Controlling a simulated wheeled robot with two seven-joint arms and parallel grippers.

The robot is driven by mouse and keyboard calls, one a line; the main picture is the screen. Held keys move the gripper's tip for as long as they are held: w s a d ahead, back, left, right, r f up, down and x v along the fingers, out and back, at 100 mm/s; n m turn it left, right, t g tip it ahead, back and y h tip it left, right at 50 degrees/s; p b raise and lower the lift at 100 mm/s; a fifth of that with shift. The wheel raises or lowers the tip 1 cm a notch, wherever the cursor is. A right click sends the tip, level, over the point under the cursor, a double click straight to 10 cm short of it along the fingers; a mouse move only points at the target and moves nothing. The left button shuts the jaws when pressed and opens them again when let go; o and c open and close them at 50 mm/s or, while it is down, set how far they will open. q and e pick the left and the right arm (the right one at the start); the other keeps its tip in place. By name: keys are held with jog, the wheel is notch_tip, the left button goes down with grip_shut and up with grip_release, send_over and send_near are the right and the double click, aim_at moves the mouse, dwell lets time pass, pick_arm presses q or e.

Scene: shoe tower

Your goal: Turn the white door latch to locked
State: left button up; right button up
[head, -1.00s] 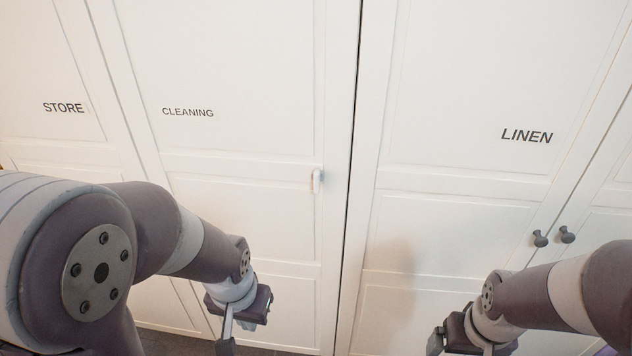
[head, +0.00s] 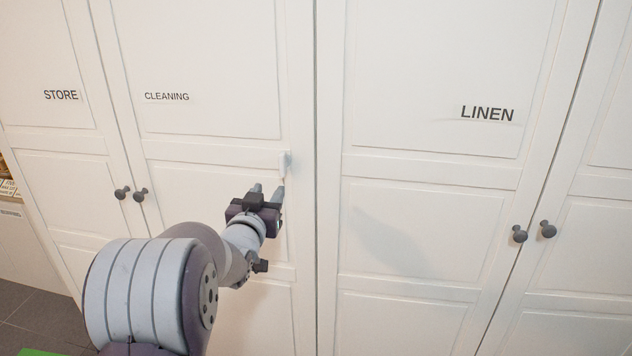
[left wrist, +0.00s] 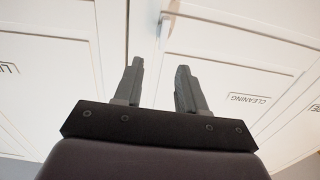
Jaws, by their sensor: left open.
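The white latch (head: 285,164) is a small pale lever near the right edge of the door marked CLEANING (head: 230,75). It appears to hang roughly upright. It also shows in the left wrist view (left wrist: 163,30), beyond the fingertips. My left gripper (head: 267,190) is open and empty, just below and left of the latch in the head view. The wrist view (left wrist: 160,85) shows both fingers apart with nothing between them. I cannot tell how near the fingertips are to the door. My right gripper is out of view.
The door marked LINEN (head: 430,70) is right of the narrow seam beside the latch. Dark round knobs (head: 520,234) stick out at lower right, and others (head: 122,193) at left near the door marked STORE (head: 45,70). Grey floor (head: 45,320) shows at lower left.

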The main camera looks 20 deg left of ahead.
aim_at(281, 165)
pick_arm(q)
jog(key=p+x, duration=0.1)
jog(key=x, duration=0.7)
jog(key=p+x, duration=0.1)
jog(key=x, duration=0.3)
jog(key=shift+a+r+p, duration=0.15)
jog(key=shift+a+p, duration=0.15)
jog(key=shift+w+a, duration=0.15)
jog(key=shift+w, duration=0.3)
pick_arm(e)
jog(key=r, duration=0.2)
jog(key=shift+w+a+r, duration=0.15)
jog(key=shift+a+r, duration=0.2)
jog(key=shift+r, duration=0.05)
pick_arm(q)
grip_shut()
